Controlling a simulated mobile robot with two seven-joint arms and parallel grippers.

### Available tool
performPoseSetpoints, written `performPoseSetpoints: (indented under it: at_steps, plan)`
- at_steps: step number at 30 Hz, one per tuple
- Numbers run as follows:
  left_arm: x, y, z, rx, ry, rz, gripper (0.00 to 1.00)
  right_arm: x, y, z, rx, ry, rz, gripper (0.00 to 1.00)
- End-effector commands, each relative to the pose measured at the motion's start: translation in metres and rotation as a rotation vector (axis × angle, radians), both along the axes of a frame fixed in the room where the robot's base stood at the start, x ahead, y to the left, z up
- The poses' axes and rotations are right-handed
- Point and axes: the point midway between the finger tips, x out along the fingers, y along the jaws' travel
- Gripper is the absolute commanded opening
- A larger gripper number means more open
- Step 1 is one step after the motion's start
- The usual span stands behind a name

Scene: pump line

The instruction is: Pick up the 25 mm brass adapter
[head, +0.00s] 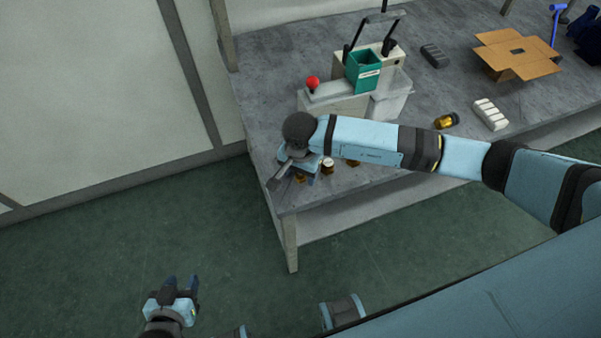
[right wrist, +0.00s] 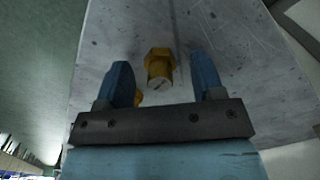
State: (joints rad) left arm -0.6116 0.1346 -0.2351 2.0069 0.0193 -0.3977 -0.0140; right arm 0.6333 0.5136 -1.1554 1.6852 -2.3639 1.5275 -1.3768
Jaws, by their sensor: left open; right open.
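Small brass fittings stand on the grey table's near left end. In the head view one brass fitting (head: 299,179) is beside my right gripper (head: 310,176), and another, pale-topped (head: 327,164), is just right of it. In the right wrist view a hex-bodied brass adapter (right wrist: 158,63) appears between the two open blue fingers, not gripped. A second brass piece (right wrist: 139,98) is partly hidden by the left finger. I cannot read which one is 25 mm. My left gripper (head: 180,288) is open and empty above the green floor, away from the table.
A third brass piece (head: 353,162) lies under my right forearm. Behind stand a grey fixture with a red knob (head: 312,83), a green bin (head: 363,71) and a clear container (head: 391,97). An open cardboard box (head: 515,54) is at back right. The table's left edge is close.

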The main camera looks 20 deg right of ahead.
Motion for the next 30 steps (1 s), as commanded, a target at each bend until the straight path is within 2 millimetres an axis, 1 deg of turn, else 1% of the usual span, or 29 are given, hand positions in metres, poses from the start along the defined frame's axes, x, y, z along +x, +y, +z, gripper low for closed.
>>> performPoseSetpoints:
  at_steps: [2, 3, 8, 9, 10, 19, 23, 26, 29, 30]
  plan:
    - [0.0, 0.0, 0.0, 0.0, 0.001, 0.0, 0.43, 0.0, 0.0, 0.0, 0.0, 0.0, 0.0, 0.62]
    - [0.0, 0.0, -0.001, 0.0, 0.001, 0.0, 0.43, 0.0, 0.0, 0.0, 0.0, 0.0, 0.0, 0.59]
    - [-0.001, 0.0, -0.001, 0.002, 0.003, -0.001, 0.43, 0.0, 0.0, 0.0, 0.0, 0.0, 0.0, 0.23]
    - [-0.001, 0.0, -0.001, 0.001, 0.004, 0.0, 0.43, 0.0, 0.0, 0.0, 0.0, 0.0, 0.0, 0.13]
    - [-0.001, 0.0, -0.001, 0.002, 0.004, -0.001, 0.43, 0.0, 0.0, 0.0, 0.0, 0.0, 0.0, 0.08]
    - [-0.001, 0.0, -0.001, 0.002, 0.005, -0.001, 0.43, 0.0, 0.0, 0.002, 0.0, 0.0, 0.0, 0.07]
    - [-0.001, 0.0, -0.002, 0.001, 0.005, 0.0, 0.43, 0.001, 0.0, 0.008, 0.0, -0.001, 0.0, 0.07]
    - [-0.001, 0.001, -0.002, 0.002, 0.006, 0.0, 0.43, 0.001, 0.0, 0.02, 0.001, -0.002, 0.001, 0.07]
    - [-0.001, 0.001, -0.004, 0.001, 0.007, 0.0, 0.43, 0.001, -0.001, 0.038, 0.0, -0.004, 0.001, 0.07]
    - [-0.001, 0.001, -0.004, 0.001, 0.007, 0.0, 0.43, 0.002, 0.0, 0.048, 0.001, -0.005, 0.001, 0.07]
